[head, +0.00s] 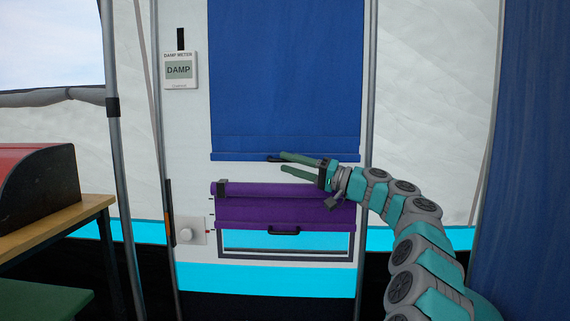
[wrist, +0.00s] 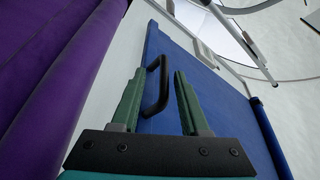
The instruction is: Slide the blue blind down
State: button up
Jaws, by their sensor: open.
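The blue blind (head: 285,80) hangs in the upper middle of the head view, its bottom bar just above a purple blind. A black handle (head: 273,160) sits on its bottom edge, partly hidden by my gripper. My gripper (head: 283,161) is open and empty, its green fingers pointing left at this handle. In the wrist view the handle (wrist: 164,85) appears between the two fingers of my gripper (wrist: 160,75), with the blue blind (wrist: 205,95) behind it. Neither finger is clearly seen touching the handle.
The purple blind (head: 285,209) with its own black handle (head: 285,231) is just below, over a framed opening. A damp meter (head: 180,70) and a white knob (head: 188,234) are on the wall to the left. A wooden table (head: 60,222) stands at far left.

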jog(key=v, duration=0.6)
